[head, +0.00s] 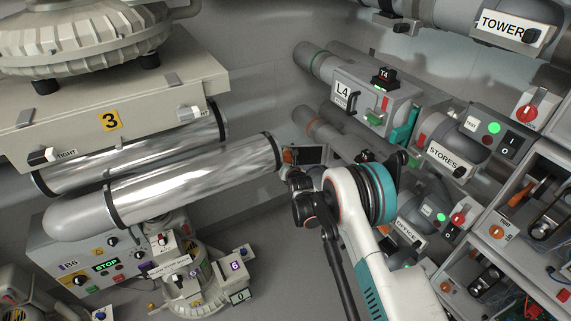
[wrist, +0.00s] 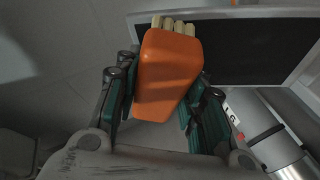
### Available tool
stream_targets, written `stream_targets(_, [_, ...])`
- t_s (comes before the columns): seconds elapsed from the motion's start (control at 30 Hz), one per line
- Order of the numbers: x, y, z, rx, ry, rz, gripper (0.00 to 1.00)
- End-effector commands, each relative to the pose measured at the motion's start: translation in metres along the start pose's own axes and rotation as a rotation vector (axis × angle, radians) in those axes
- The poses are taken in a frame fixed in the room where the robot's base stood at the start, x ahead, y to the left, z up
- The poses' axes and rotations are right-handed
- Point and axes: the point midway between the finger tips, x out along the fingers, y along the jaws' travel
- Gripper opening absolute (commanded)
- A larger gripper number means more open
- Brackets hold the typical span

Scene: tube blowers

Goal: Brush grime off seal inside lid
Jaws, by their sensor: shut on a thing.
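My gripper (wrist: 163,92) is shut on an orange brush (wrist: 170,65), with its fingers on both sides of the orange body. The brush's pale bristles (wrist: 175,24) point away from my gripper. They show near the left edge of a dark panel with a pale frame (wrist: 245,52); I cannot tell whether they touch it. In the head view my gripper (head: 291,170) is right of the long silver tubes, with the brush (head: 289,155) beside the dark panel (head: 313,155). I cannot tell whether this panel is the lid. No seal or grime can be made out.
Two silver tubes (head: 190,180) run left of my gripper. Behind my arm are a grey L4 box (head: 372,95) and pipes with STORES (head: 450,158) and OFFICE (head: 412,230) labels. Shelves (head: 500,235) stand at right. A control box (head: 95,255) is at lower left.

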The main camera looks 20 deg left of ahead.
Motion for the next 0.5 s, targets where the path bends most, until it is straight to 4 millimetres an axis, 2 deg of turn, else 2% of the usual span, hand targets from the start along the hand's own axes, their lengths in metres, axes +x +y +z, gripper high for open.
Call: stream_targets(0.5, [0.0070,-0.0007,0.0032,0.000,0.000,0.000,0.17])
